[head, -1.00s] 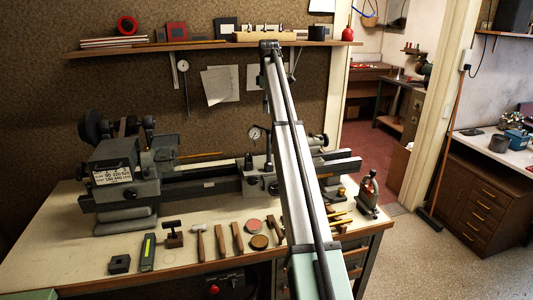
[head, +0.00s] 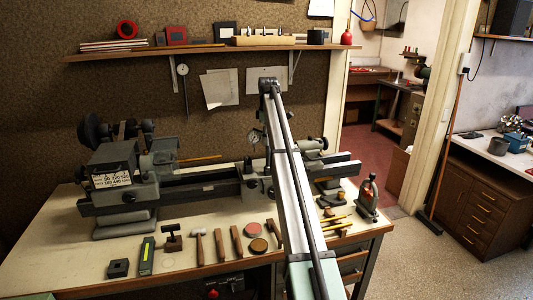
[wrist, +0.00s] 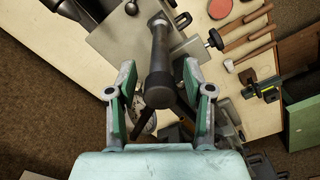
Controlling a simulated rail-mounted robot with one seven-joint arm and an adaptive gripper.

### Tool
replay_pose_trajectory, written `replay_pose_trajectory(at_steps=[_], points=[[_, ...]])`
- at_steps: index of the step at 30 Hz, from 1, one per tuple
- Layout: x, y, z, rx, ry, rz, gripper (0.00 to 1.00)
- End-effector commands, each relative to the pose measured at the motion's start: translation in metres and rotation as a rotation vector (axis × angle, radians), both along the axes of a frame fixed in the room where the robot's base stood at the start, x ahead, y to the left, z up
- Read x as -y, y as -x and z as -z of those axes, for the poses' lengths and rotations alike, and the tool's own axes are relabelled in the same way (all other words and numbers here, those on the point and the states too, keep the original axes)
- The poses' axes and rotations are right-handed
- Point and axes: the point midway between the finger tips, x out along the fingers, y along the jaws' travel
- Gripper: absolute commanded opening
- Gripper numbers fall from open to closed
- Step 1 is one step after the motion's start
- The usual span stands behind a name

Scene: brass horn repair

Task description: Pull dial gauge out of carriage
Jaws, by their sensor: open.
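The dial gauge (head: 255,136) has a small round white face and stands upright above the lathe carriage (head: 252,187), just left of my arm in the head view. In the wrist view my gripper (wrist: 159,68) is open, with one green-padded finger on each side of a dark upright post with a round end (wrist: 158,90). I cannot tell whether this post belongs to the gauge. A pale round face, likely the gauge's dial (wrist: 146,122), shows partly behind the left finger. No finger is clearly touching anything.
The grey lathe (head: 120,180) stretches along the bench (head: 60,260), with its headstock at left. Hammers, files and round tins lie along the front edge. A shelf (head: 200,47) runs above.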

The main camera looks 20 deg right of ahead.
Motion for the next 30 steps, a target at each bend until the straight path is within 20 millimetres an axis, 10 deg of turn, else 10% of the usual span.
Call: replay_pose_trajectory(at_steps=[16,21,30], points=[[0.000,0.001,0.039,0.000,0.000,0.000,0.52],[0.000,0.001,0.039,-0.001,-0.001,0.000,0.00],[0.000,0.001,0.037,0.001,0.000,0.000,0.00]])
